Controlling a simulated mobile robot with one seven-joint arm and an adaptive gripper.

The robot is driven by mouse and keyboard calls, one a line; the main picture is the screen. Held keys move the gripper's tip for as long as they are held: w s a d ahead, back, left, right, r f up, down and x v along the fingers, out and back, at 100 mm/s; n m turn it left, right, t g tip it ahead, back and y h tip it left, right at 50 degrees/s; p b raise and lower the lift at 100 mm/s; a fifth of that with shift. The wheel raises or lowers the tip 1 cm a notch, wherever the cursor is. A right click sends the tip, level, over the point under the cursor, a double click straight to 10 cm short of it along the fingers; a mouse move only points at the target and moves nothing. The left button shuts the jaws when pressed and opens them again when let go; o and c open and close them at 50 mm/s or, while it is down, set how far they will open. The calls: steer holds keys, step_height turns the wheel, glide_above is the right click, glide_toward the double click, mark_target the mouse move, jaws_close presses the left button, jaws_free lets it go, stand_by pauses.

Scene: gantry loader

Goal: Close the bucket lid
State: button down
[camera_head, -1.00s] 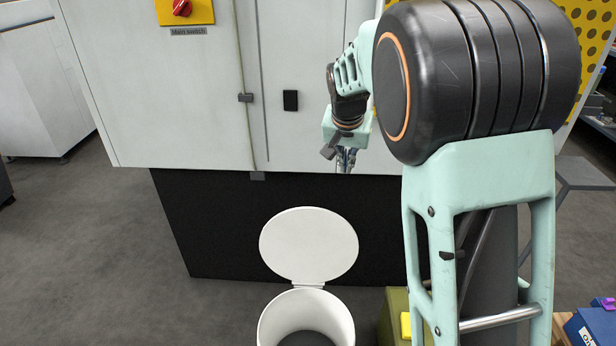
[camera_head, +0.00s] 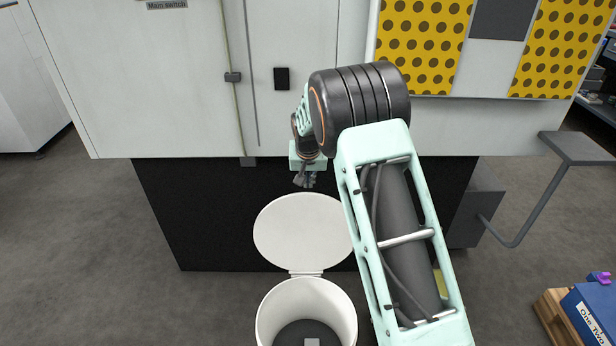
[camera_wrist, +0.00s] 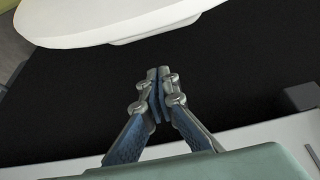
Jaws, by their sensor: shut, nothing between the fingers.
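The white bucket (camera_head: 307,310) stands on the floor with its mouth open, and a small pale object lies at its bottom. Its round white lid (camera_head: 303,230) stands raised on the hinge at the bucket's far side, in front of the black cabinet base. My gripper (camera_head: 305,183) is just above the lid's upper edge in the head view, with part of the lid's right side hidden by my arm. In the wrist view my gripper (camera_wrist: 158,72) is shut and empty. The lid (camera_wrist: 110,20) shows ahead of the fingertips there, with a dark gap between them.
A white machine cabinet (camera_head: 150,90) with a black base (camera_head: 190,220) stands behind the lid. A grey bracket and shelf (camera_head: 575,148) stick out at the right. A blue box (camera_head: 590,315) sits on a wooden pallet at the lower right. The floor left of the bucket is clear.

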steer(key=s, duration=0.2)
steer(key=s+f+b, duration=0.1)
steer(key=shift+s, duration=0.35)
stand_by(0.3)
